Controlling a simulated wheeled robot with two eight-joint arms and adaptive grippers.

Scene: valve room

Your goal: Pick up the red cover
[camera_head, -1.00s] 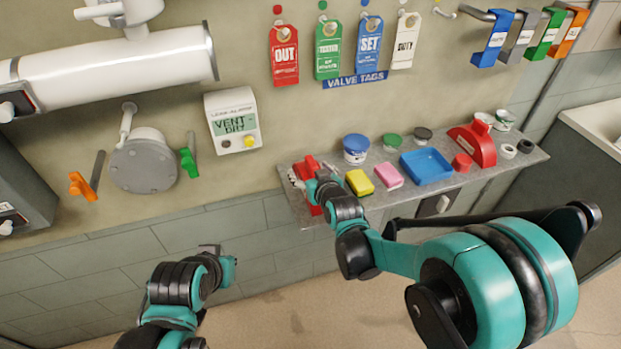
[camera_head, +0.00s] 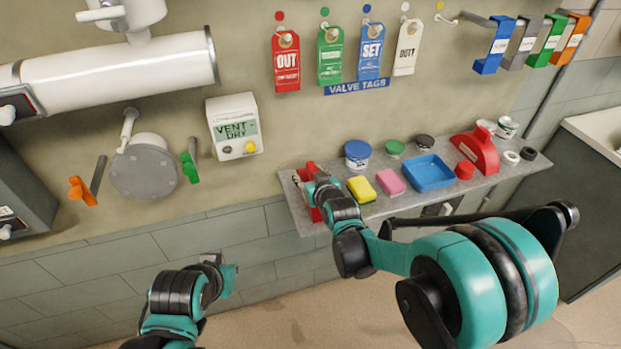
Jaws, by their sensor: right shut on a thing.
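A red cover (camera_head: 314,213) is at the left end of the grey wall shelf (camera_head: 372,209). My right gripper (camera_head: 306,186) is at this red piece and shut on it, and my wrist hides part of it. Whether the piece still touches the shelf is hard to tell. My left gripper (camera_head: 212,260) is low on the left, in front of the tiled wall and away from the shelf. Its fingers are too small and turned away to read. A larger red arched piece (camera_head: 476,150) with a pale label stands at the right part of the shelf.
Beside my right gripper are a yellow sponge (camera_head: 361,189), a pink block (camera_head: 391,181) and a blue tray (camera_head: 429,173). Several small tubs, one with a blue lid (camera_head: 357,152), stand behind. Valve tags (camera_head: 357,87) hang above. The floor below is clear.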

